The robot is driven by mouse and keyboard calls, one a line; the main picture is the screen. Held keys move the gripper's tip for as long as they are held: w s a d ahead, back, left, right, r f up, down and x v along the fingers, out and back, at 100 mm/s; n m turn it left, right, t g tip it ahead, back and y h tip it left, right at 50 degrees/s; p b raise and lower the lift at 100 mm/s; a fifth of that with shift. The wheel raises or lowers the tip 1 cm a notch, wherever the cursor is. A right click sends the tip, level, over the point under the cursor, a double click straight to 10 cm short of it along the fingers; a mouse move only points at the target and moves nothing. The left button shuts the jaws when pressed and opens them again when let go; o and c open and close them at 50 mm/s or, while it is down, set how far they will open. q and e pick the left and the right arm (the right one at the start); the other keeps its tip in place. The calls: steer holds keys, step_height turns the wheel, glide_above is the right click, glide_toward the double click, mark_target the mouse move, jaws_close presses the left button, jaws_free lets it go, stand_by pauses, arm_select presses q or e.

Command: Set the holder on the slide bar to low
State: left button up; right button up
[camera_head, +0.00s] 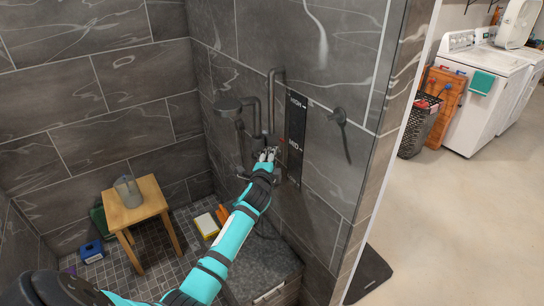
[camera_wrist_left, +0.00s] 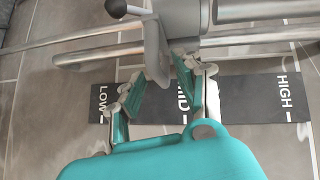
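The slide bar runs along the tiled wall beside a black strip (camera_head: 295,125) marked HIGH and MID in the head view. In the left wrist view, the strip (camera_wrist_left: 245,99) lies sideways with LOW at left and HIGH at right. The grey holder (camera_wrist_left: 155,52) sits on the bar (camera_wrist_left: 260,39) close to the MID mark. My left gripper (camera_head: 266,155) reaches it from the front. In the left wrist view my left gripper (camera_wrist_left: 161,70) has its fingers on either side of the holder's grey piece and appears closed on it. My right gripper is not in view.
A shower head (camera_head: 228,104) sticks out left of the bar. A wooden stool (camera_head: 134,205) with a grey jug (camera_head: 129,191) stands at left. The wall edge is at right, with open floor beyond.

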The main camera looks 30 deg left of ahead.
arm_select(q)
steer(key=shift+w+a, duration=0.15)
steer(key=shift+w, duration=0.3)
steer(key=shift+f, duration=0.1)
jaws_close()
